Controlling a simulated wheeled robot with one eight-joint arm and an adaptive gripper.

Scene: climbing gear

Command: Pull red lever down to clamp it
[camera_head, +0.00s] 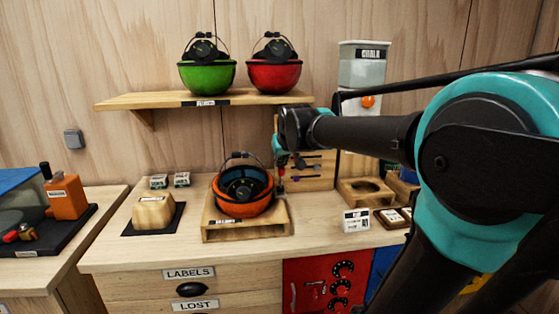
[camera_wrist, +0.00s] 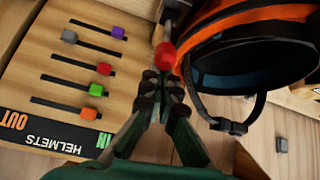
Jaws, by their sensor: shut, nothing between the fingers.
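The red lever's round knob (camera_wrist: 165,56) shows in the wrist view just beyond my fingertips, beside a dark grey post. In the head view the red knob (camera_head: 281,171) is small, at the right side of the orange helmet. My gripper (camera_wrist: 160,84) is shut and empty, its tips close to the knob; I cannot tell whether they touch it. In the head view my gripper is small and partly hidden by my arm. The orange helmet (camera_head: 243,205) with a blue-black inside sits on a wooden stand (camera_head: 218,234); it also shows in the wrist view (camera_wrist: 250,28).
A wooden board (camera_wrist: 60,95) with coloured sliders, marked HELMETS, stands beside my gripper. Green (camera_head: 207,78) and red (camera_head: 274,77) helmets sit on the shelf above. A pale block (camera_head: 153,211) stands left of the stand. The bench front is mostly clear.

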